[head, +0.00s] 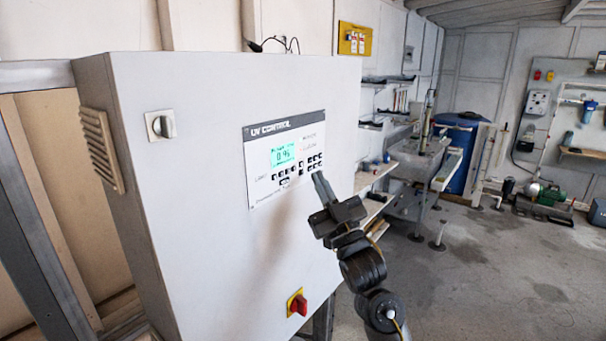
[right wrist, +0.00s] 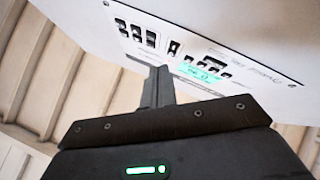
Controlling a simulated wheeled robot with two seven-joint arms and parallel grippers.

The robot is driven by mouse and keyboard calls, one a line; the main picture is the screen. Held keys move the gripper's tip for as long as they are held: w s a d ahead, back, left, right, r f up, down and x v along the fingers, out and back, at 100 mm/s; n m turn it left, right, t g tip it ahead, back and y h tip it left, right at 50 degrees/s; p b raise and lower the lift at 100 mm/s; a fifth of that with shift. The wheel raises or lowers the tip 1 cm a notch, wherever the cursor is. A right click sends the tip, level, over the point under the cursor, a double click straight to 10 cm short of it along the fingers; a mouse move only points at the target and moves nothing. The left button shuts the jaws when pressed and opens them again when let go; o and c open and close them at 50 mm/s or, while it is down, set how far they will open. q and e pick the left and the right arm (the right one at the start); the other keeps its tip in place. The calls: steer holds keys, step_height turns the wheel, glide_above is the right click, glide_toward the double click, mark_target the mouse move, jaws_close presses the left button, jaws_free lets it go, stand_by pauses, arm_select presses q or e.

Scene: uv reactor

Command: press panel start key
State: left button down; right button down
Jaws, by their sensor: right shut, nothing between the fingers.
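The UV control panel (head: 262,145) is on the front of a grey cabinet, with a lit green display (head: 283,154) and black keys (head: 288,173) below it. My right gripper (head: 318,175) is shut and empty, its tips at the lower right of the panel by the right-hand group of keys. In the right wrist view the panel (right wrist: 255,75) appears upside down, and the shut fingers (right wrist: 160,72) point to its edge near the keys. I cannot tell whether the tips touch the panel. The key labels are too small to read. My left gripper is not in view.
The cabinet (head: 215,240) also carries a rotary switch (head: 160,125) at upper left and a red and yellow switch (head: 297,304) at lower right. A louvre vent (head: 101,150) sticks out on its left side. A bench (head: 415,165) stands behind at right. Floor at right is open.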

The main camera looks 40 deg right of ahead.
steer(key=shift+w+a, duration=0.2)
steer(key=shift+w, duration=0.4)
steer(key=shift+w+a, duration=0.15)
steer(key=shift+w, duration=0.4)
stand_by(2.2)
steer(key=shift+s, duration=0.15)
steer(key=shift+s+d, duration=0.2)
steer(key=shift+s, duration=0.35)
steer(key=shift+s+d+p, duration=0.15)
steer(key=shift+s+d, duration=0.1)
steer(key=shift+s, duration=0.55)
steer(key=shift+s+d+p, duration=0.2)
steer(key=shift+s, duration=0.55)
steer(key=shift+s+d+p, duration=0.15)
steer(key=shift+s+d, duration=0.1)
steer(key=shift+s, duration=0.55)
